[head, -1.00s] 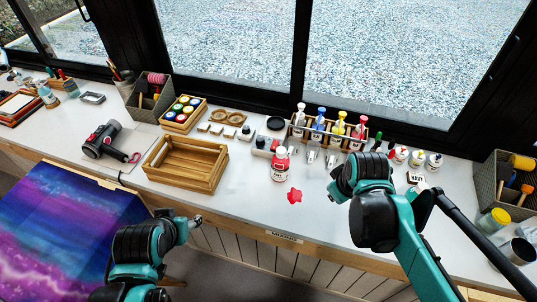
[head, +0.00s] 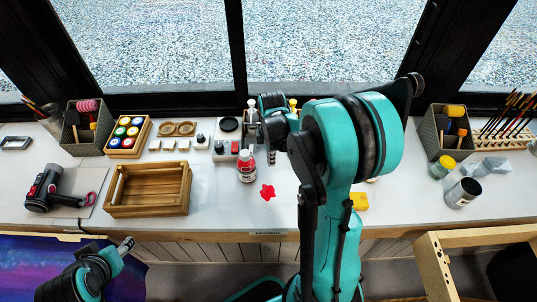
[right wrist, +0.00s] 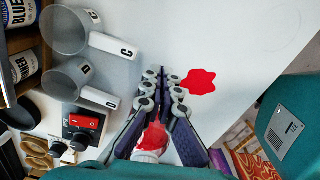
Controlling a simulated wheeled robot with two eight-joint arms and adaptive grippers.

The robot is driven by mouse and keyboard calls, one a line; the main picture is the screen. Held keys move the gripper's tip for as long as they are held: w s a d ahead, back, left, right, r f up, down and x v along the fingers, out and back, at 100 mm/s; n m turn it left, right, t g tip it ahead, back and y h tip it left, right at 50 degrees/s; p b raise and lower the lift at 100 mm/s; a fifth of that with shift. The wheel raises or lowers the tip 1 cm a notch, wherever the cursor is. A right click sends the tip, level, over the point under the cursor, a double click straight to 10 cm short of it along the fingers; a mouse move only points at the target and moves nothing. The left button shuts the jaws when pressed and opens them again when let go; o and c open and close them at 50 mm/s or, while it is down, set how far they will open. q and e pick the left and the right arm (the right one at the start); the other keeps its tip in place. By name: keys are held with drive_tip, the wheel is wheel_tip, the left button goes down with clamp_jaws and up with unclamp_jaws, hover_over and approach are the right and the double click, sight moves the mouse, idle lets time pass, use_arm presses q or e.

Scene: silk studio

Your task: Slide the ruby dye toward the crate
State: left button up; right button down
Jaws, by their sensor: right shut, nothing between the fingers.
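The ruby dye, a small bottle with a red body and white label (head: 247,168), stands upright on the white table, right of the wooden crate (head: 148,211). My right gripper (head: 271,157) is shut and empty, close to the right side of the bottle; whether they touch I cannot tell. In the right wrist view its fingertips (right wrist: 165,80) meet, and the bottle's white cap and red body (right wrist: 152,142) show through the gap behind them. My left gripper (head: 126,244) is low at the left, in front of the table edge; its jaw state is unclear.
A flat red splotch (head: 267,191) lies in front of the bottle. Small jars and tools line the table behind it. A tray of paint pots (head: 127,155) stands behind the crate. The table between crate and bottle looks clear. My right arm hides much of the rack area.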

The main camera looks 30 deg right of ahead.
wheel_tip(320, 180, down, 4)
drive_tip(key=shift+f+b, duration=0.1)
drive_tip(key=shift+b, duration=0.45)
drive_tip(key=a, duration=0.2)
drive_tip(key=w+a, duration=0.1)
drive_tip(key=shift+a+r, duration=0.15)
drive_tip(key=shift+r, duration=0.1)
drive_tip(key=shift+w+a, duration=0.15)
drive_tip(key=shift+a, duration=0.05)
drive_tip(key=shift+a, duration=0.15)
drive_tip(key=w+a, duration=0.1)
drive_tip(key=a, duration=0.3)
drive_tip(key=w+a, duration=0.2)
drive_tip(key=a, duration=0.2)
drive_tip(key=w+a+b, duration=0.1)
drive_tip(key=a, duration=0.3)
drive_tip(key=shift+w+a, duration=0.25)
drive_tip(key=shift+w, duration=0.15)
drive_tip(key=shift+d, duration=0.15)
